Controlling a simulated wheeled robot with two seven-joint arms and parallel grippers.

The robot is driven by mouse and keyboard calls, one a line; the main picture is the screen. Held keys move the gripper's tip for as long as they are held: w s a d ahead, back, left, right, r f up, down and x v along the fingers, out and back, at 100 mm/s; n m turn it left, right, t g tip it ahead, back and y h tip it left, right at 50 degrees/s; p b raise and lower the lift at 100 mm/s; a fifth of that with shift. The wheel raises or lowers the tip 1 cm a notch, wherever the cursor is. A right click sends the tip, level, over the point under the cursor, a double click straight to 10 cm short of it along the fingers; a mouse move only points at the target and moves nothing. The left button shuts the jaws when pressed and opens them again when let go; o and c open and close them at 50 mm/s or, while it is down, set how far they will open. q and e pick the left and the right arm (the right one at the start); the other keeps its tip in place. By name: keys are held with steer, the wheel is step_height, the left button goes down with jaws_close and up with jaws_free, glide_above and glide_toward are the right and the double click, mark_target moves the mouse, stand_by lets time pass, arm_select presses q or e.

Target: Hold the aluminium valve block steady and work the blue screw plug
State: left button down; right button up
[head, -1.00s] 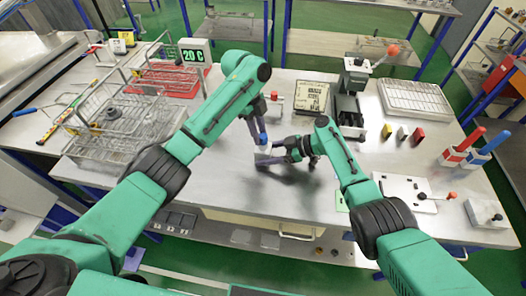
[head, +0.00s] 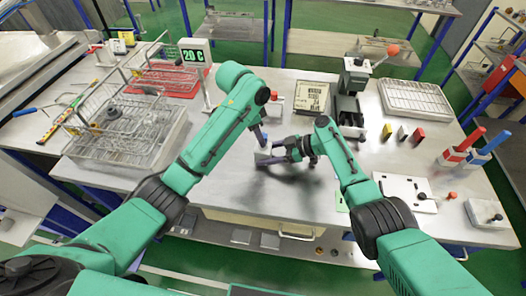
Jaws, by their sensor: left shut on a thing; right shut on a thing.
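The aluminium valve block (head: 263,158) is a small pale piece at the middle of the steel bench, near its front. My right gripper (head: 275,154) comes in from the right and is shut on the block. My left gripper (head: 262,141) points down from above and is shut on the blue screw plug at the block's top. The plug is mostly hidden by the fingers, so I cannot tell how far it sits in the block.
Wire baskets (head: 125,125) fill the bench's left side, beside a display reading 20 C (head: 195,52). A framed panel (head: 311,97) and a dark lever press (head: 350,100) stand behind. A white plate (head: 405,190) lies to the right. Bench around the block is clear.

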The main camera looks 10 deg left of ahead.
arm_select(q)
steer(key=n, duration=0.3)
steer(key=n+t+y, duration=0.1)
steer(key=n, duration=0.1)
steer(key=shift+s+d+n, duration=0.15)
steer(key=shift+s+n, duration=0.1)
steer(key=shift+n, duration=0.05)
arm_select(e)
steer(key=shift+d+f, duration=0.1)
arm_select(q)
steer(key=shift+w+v, duration=0.15)
steer(key=shift+v, duration=0.6)
steer(key=shift+w+v, duration=0.15)
steer(key=shift+v, duration=0.55)
steer(key=shift+d+r, duration=0.15)
steer(key=shift+d, duration=0.1)
steer(key=shift+w+r, duration=0.15)
steer(key=shift+r, duration=2.3)
